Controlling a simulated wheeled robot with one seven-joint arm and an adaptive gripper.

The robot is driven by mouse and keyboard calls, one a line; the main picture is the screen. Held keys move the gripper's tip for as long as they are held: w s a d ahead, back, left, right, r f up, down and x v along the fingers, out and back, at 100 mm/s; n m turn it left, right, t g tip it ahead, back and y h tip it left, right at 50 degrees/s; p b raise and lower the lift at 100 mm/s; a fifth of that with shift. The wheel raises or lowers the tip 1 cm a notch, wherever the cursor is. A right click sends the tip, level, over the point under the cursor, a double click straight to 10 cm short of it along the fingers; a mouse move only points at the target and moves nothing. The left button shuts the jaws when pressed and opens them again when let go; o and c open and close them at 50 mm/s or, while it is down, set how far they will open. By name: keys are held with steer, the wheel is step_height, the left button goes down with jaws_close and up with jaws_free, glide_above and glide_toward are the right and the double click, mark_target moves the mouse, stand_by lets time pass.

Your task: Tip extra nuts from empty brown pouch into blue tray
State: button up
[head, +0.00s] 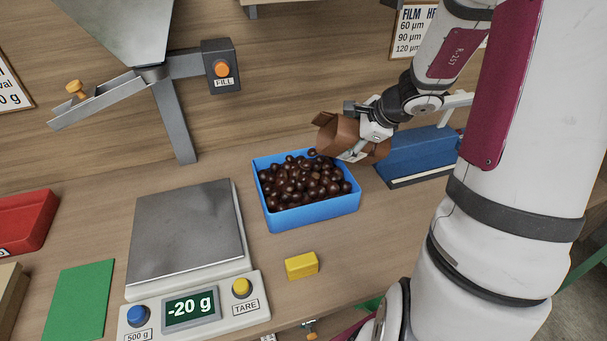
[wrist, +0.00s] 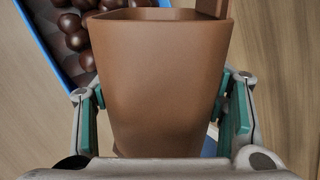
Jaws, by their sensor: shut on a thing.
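A brown pouch (head: 340,134) is held tilted on its side by my gripper (head: 368,150), with its open mouth toward the left, over the back right edge of the blue tray (head: 314,212). The tray holds many dark brown nuts, and one nut (head: 312,152) shows just below the pouch's mouth at the tray's back rim. In the wrist view my gripper (wrist: 162,105) is shut on the pouch (wrist: 160,70), a finger on each side. The tray (wrist: 42,42) with nuts shows at upper left there. The inside of the pouch is hidden.
A scale (head: 187,238) reading -20 g stands left of the tray. A yellow block (head: 301,265) lies in front of the tray. A blue sealer-like device (head: 416,155) stands right of it. A metal chute with a FILL button box (head: 220,66) is at the back left.

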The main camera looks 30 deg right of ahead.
stand_by(0.5)
steer(key=shift+s+d, duration=0.1)
steer(key=shift+d, duration=0.1)
steer(key=shift+s+d+r+m+t+y+p, duration=0.15)
steer(key=shift+d+r+m+t+y+p, duration=0.15)
steer(key=shift+r+y, duration=0.25)
steer(key=shift+s+d+r+m+t+y+p, duration=0.1)
steer(key=shift+d+r+m+t+y+p, duration=0.15)
steer(key=shift+r+y, duration=0.3)
steer(key=d+m+t+y, duration=0.1)
steer(key=y, duration=0.1)
steer(key=s+d+t+y, duration=0.1)
steer(key=t+y, duration=0.1)
steer(key=shift+d+r+m, duration=0.1)
steer(key=shift+r+m, duration=0.1)
steer(key=shift+m, duration=0.15)
steer(key=shift+s+d+f+m+t+y+b, duration=0.3)
steer(key=shift+d+f+m+t+y+b, duration=0.3)
steer(key=shift+d+f+t+y+b, duration=0.15)
steer(key=shift+s+d+f+m+t+y+b, duration=0.3)
steer(key=shift+d+f+m+t+y+b, duration=0.2)
steer(key=shift+d+m+t+y+b, duration=0.25)
steer(key=shift+a, duration=0.15)
